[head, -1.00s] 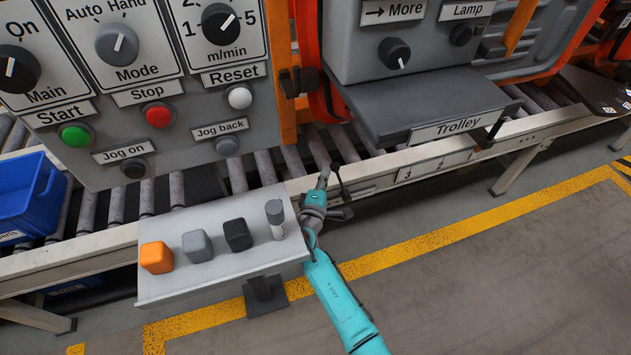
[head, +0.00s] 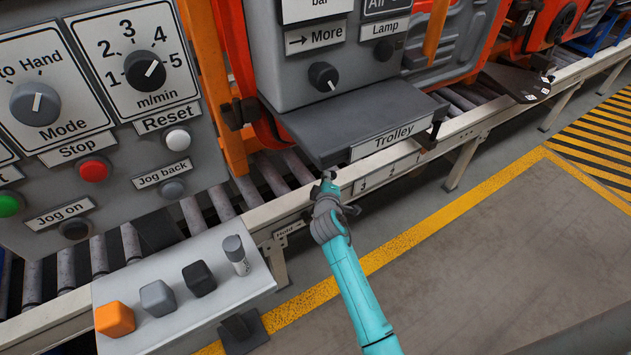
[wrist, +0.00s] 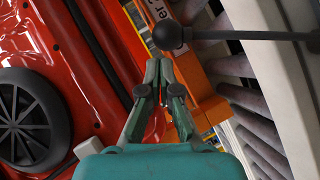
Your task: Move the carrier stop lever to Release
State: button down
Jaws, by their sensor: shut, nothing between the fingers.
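The lever shows in the wrist view as a dark ball knob (wrist: 168,36) on a grey rod that runs to the right edge. I take this to be the carrier stop lever; the frames show no name on it. My gripper (wrist: 159,72) is shut and empty, its fingertips just below the knob in the picture; whether they touch it I cannot tell. In the head view my gripper (head: 328,182) is at the conveyor's front rail (head: 365,183), below the Trolley shelf. It hides most of the lever there. A small label reading Hold (head: 288,229) is on the rail to its left.
The grey Trolley shelf (head: 350,125) overhangs close above my gripper. A small table (head: 225,290) with orange, grey and black blocks and a grey cylinder stands at the left. A control panel (head: 110,110) rises behind it. The floor (head: 500,260) at right is open.

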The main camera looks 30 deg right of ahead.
jog(key=shift+s+d+f, duration=0.1)
jog(key=shift+d+f, duration=0.1)
jog(key=shift+d, duration=0.65)
